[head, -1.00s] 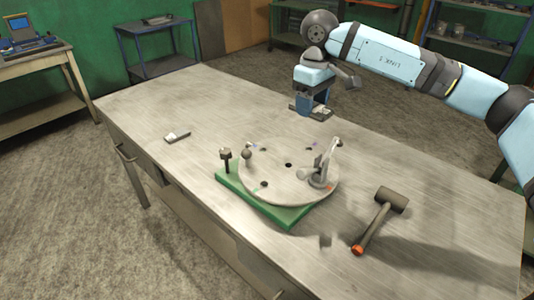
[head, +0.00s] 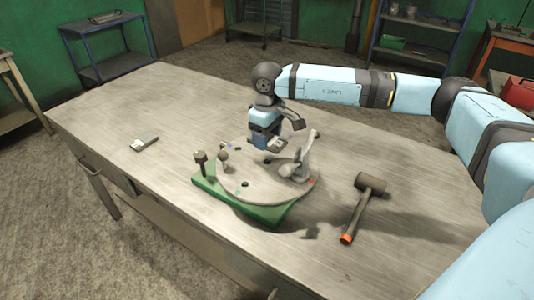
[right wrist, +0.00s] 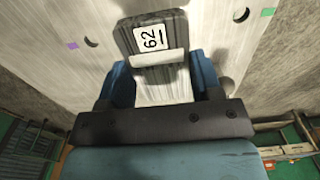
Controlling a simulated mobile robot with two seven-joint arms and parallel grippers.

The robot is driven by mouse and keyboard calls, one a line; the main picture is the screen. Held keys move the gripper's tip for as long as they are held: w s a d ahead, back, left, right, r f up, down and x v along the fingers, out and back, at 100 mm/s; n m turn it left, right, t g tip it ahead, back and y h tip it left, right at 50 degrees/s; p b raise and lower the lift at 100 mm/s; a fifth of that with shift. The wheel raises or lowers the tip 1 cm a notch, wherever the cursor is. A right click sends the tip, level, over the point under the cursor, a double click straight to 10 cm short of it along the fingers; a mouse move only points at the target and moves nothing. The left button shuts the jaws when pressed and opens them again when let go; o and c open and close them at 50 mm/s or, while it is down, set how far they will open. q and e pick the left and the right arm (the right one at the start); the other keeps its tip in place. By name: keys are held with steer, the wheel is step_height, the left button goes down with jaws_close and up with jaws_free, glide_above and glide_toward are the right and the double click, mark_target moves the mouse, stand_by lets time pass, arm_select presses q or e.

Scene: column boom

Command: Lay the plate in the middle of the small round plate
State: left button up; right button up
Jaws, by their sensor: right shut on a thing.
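The small round plate (head: 228,188) is a grey disc with several dark holes and coloured marks, lying on a green base (head: 240,208) on the workbench. My right gripper (head: 268,146) is above the disc's far part, pointing down. In the right wrist view it is shut on a small dark grey plate (right wrist: 122,38) with a white label reading 62. The disc (right wrist: 60,75) spreads behind the held plate there, with holes on both sides. Whether the held plate touches the disc cannot be told. My left gripper is not in view.
A toggle clamp (head: 300,168) stands on the disc's right side. Dark knobbed posts (head: 200,160) stand at its left. A mallet (head: 370,184) lies to the right, and a small grey block (head: 144,143) to the left. The bench's far left is clear.

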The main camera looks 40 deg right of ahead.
mark_target(267, 155)
steer(key=shift+f, duration=3.25)
steer(key=o, duration=1.4)
steer(key=shift+f, duration=0.15)
steer(key=shift+c, duration=0.2)
step_height(267, 155, up, 12)
steer(key=shift+r+b, duration=0.15)
steer(key=shift+b, duration=0.2)
